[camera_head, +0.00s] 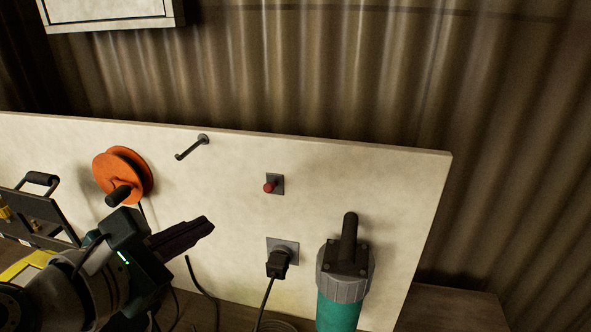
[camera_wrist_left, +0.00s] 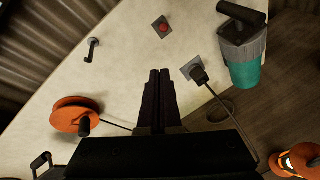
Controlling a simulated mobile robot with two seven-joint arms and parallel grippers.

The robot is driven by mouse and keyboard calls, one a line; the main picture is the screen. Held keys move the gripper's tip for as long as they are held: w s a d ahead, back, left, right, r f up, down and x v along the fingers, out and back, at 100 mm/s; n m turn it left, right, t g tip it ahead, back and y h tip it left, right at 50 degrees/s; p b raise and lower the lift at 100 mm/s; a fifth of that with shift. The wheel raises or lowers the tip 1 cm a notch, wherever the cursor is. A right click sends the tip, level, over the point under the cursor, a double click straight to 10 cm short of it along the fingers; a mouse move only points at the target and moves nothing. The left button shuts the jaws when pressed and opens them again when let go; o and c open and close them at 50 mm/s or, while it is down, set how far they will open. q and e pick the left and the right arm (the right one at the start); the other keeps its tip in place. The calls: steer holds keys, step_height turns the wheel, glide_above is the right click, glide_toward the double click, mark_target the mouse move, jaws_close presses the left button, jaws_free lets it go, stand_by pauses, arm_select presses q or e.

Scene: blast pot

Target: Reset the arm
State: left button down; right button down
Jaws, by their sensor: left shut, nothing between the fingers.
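My left gripper (camera_head: 206,225) comes in from the lower left in the head view, in front of a pale upright board. Its dark fingers are together with nothing between them. In the left wrist view the fingers (camera_wrist_left: 159,74) point up the picture, side by side and closed, over the board. They are apart from the red button and the plug in that view. My right gripper is in neither view.
The board (camera_head: 330,180) carries an orange reel (camera_head: 121,176), a hook (camera_head: 192,147), a red button (camera_head: 269,186), a plugged-in black plug (camera_head: 278,262) and a teal-and-grey device (camera_head: 344,275). A corrugated wall (camera_head: 330,70) stands behind. Cables hang below my gripper.

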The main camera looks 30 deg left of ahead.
arm_select(q)
steer(key=s+d+f+m+g+h, duration=0.1)
steer(key=s+d+m+g+h, duration=0.15)
steer(key=d+m, duration=0.45)
steer(key=s+d+m+g+h, duration=0.2)
steer(key=s+d+m+g, duration=0.1)
steer(key=m, duration=0.9)
steer(key=s+m+g+y, duration=0.2)
steer(key=s+m+g, duration=0.2)
steer(key=s+m, duration=0.65)
step_height(320, 180, up, 13)
steer(key=a+m+y+p, duration=0.1)
steer(key=m+p, duration=0.2)
steer(key=p, duration=1)
steer(key=shift+s+a+f+m+g, duration=0.15)
steer(key=shift+a+m+g, duration=0.05)
steer(key=shift+m+g, duration=0.2)
